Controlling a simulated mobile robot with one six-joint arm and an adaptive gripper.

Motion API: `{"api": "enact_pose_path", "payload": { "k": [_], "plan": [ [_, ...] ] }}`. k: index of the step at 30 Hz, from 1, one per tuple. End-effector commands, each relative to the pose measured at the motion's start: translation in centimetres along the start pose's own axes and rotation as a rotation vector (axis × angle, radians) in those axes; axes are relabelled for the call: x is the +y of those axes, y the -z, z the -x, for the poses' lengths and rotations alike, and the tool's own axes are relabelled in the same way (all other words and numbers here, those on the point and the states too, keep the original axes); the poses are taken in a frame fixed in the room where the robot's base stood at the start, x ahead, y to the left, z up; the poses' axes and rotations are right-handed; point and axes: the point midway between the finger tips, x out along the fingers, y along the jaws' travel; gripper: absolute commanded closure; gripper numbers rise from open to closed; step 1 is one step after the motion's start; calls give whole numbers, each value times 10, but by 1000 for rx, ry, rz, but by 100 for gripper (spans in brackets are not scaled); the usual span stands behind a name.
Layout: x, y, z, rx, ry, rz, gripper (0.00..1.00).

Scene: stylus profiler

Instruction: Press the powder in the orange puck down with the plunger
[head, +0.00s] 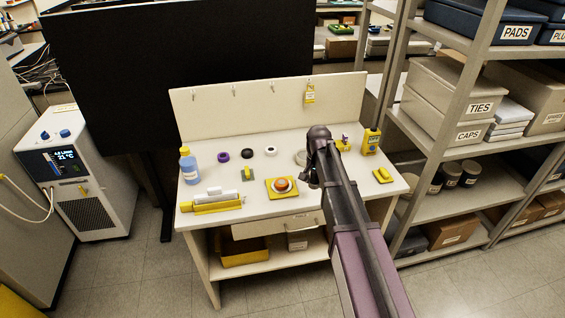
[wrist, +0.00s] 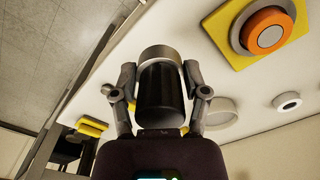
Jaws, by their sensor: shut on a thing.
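The orange puck (head: 283,184) sits on a yellow square base on the workbench. In the wrist view the puck (wrist: 249,27) is at the upper right, an orange ring around a flat grey centre. My gripper (wrist: 160,72) is shut on the plunger (wrist: 162,92), a dark cylinder with a wide pale metal end (wrist: 161,54) pointing away from the palm. In the head view my gripper (head: 316,172) is just right of the puck, apart from it. The plunger is mostly hidden there by my arm.
A blue bottle (head: 188,166), several rings (head: 247,154) and a white cylinder (head: 213,196) on a yellow holder stand to the left. A yellow device (head: 371,141) and yellow block (head: 382,175) are at the right. A back panel (head: 265,100) closes the bench's rear.

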Motion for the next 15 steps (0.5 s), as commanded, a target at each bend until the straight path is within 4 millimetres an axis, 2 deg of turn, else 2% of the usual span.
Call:
{"api": "enact_pose_path", "payload": {
  "k": [1, 6, 10, 15],
  "plan": [
    [-25, 5, 7, 0, 0, 24, 100],
    [-82, 3, 16, 0, 0, 83, 100],
    [-111, 0, 20, 0, 0, 113, 100],
    [-128, -4, 22, 0, 0, 131, 100]
  ]
}}
